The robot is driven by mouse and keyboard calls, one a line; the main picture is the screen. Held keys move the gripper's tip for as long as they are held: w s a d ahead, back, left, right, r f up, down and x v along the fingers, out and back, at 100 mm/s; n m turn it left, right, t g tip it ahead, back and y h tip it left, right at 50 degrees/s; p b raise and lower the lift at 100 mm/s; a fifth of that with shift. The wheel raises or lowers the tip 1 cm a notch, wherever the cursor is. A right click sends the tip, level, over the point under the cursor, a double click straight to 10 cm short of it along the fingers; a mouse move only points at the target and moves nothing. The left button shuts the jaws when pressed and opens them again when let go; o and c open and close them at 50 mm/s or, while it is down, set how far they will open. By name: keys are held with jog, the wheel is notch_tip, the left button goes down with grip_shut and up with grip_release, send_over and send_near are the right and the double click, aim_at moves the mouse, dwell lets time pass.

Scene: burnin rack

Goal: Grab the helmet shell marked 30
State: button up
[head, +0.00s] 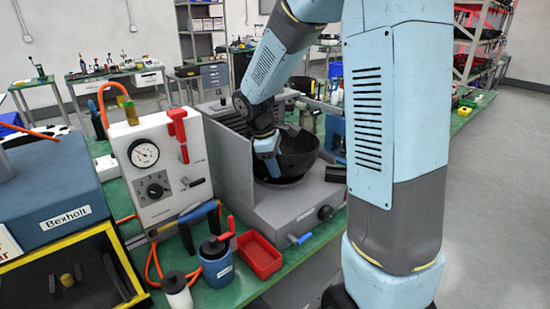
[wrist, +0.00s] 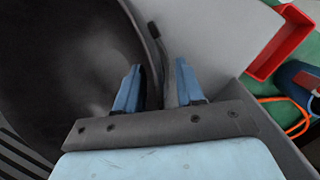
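A black bowl-like shell (head: 305,154), open side up, rests on a grey machine in the head view. Its dark inside (wrist: 75,65) fills the left of the wrist view. I see no number on it. My gripper (head: 268,166) is at the shell's near left edge, pointing down. In the wrist view, my gripper (wrist: 157,75) has its two blue fingers apart, with the shell's rim appearing to run between them. The left finger is over the inside and the right one over the outside. I see a gap at the fingers; whether either touches the rim is unclear.
The grey machine (head: 290,212) has a side panel left of the shell. A red tray (head: 259,254), which also shows in the wrist view (wrist: 283,38), a blue canister (head: 216,263) and a gauge box (head: 150,170) crowd the green bench. The floor at right is clear.

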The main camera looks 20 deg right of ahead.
jog(key=shift+c, duration=0.5)
grip_shut()
jog(key=shift+r, duration=0.15)
